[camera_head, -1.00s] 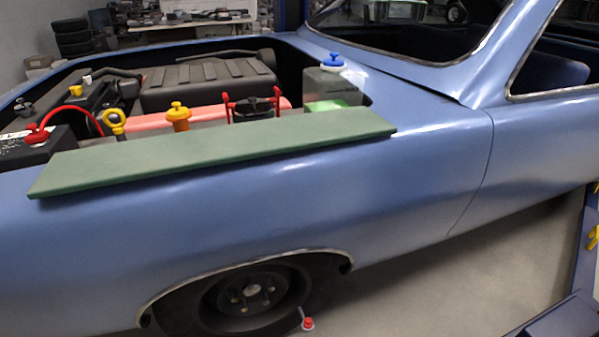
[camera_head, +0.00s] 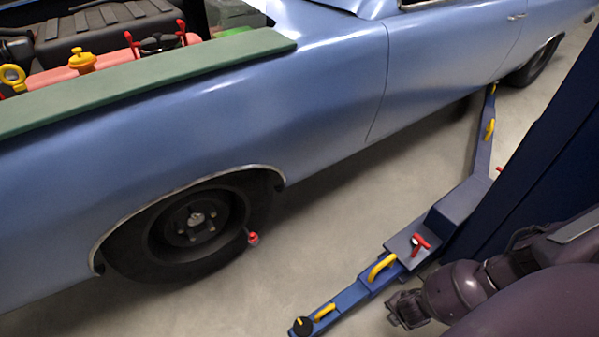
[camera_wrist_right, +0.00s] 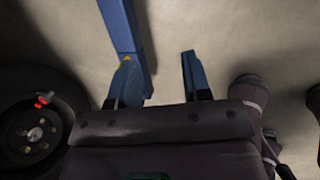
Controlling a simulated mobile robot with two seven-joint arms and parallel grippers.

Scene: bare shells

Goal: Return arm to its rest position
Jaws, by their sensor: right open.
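My right arm (camera_head: 470,288), dark purple, comes in at the lower right corner of the head view, beside the blue lift arm. Which part of it is the gripper is hard to tell there. In the right wrist view, my right gripper (camera_wrist_right: 161,80) shows its two fingers spread well apart, with nothing between them but grey floor. My left gripper is not in the head view.
The blue car (camera_head: 310,90) fills the upper left, with a green board (camera_head: 140,82) on its fender. A front wheel (camera_head: 190,228) is below. A blue lift arm (camera_head: 350,297) with yellow handles lies on the floor near a dark blue post (camera_head: 545,140). Grey floor (camera_head: 330,210) between is clear.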

